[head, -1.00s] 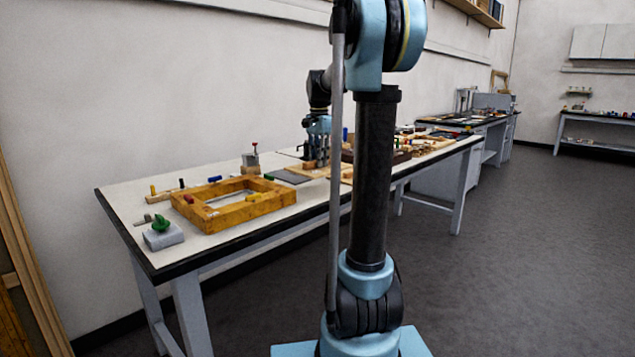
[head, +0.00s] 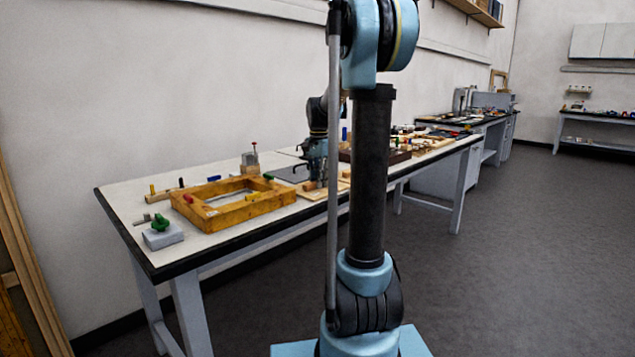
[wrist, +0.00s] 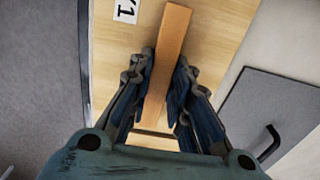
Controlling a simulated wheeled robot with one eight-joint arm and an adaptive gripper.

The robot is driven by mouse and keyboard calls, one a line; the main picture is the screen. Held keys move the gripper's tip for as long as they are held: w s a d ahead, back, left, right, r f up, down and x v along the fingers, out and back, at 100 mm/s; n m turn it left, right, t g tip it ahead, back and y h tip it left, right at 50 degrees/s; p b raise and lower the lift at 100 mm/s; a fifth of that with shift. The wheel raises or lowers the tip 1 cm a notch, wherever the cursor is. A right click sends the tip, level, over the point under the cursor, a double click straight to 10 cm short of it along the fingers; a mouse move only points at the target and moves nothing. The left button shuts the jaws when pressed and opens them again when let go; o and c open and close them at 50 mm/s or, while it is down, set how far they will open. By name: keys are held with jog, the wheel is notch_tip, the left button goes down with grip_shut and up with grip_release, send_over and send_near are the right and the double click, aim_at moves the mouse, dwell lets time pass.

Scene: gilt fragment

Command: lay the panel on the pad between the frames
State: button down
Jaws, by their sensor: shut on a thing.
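In the wrist view a pale wooden board (wrist: 215,45) with a white label lies below my gripper (wrist: 163,100). An orange-brown wooden bar (wrist: 172,40) runs between the fingers, which are shut on it. I cannot tell whether the bar is fixed to the board. A dark grey plate (wrist: 275,115) with a black handle is at the right of the wrist view. A thick ochre wooden frame (head: 225,213) lies left of the board.
On the bench (head: 130,200), a grey block with a green knob (head: 162,236) stands near the front left corner. A wooden block with a red-topped part (head: 250,160) stands behind the frame. Small parts and a dark tray (head: 397,157) lie right of my arm.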

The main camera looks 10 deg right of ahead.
jog(key=c, duration=1.5)
grip_release()
jog(key=shift+a, duration=0.1)
notch_tip(320, 180, up, 12)
jog(key=s+f+n+t, duration=0.1)
jog(key=s+f+n, duration=0.3)
jog(key=s, duration=0.6)
jog(key=s+f+n, duration=0.2)
jog(key=s+f, duration=0.4)
jog(key=s, duration=0.4)
jog(key=s+f+n, duration=0.1)
jog(key=s+f, duration=0.4)
jog(key=s+f+n, duration=0.2)
jog(key=s+f, duration=0.3)
jog(key=s+f+n+t, duration=0.1)
jog(key=s+f+n, duration=0.1)
jog(key=s+f, duration=0.2)
jog(key=shift+s+f, duration=0.2)
jog(key=shift+f, duration=0.35)
jog(key=shift+s+f, duration=0.2)
jog(key=shift+f, duration=0.35)
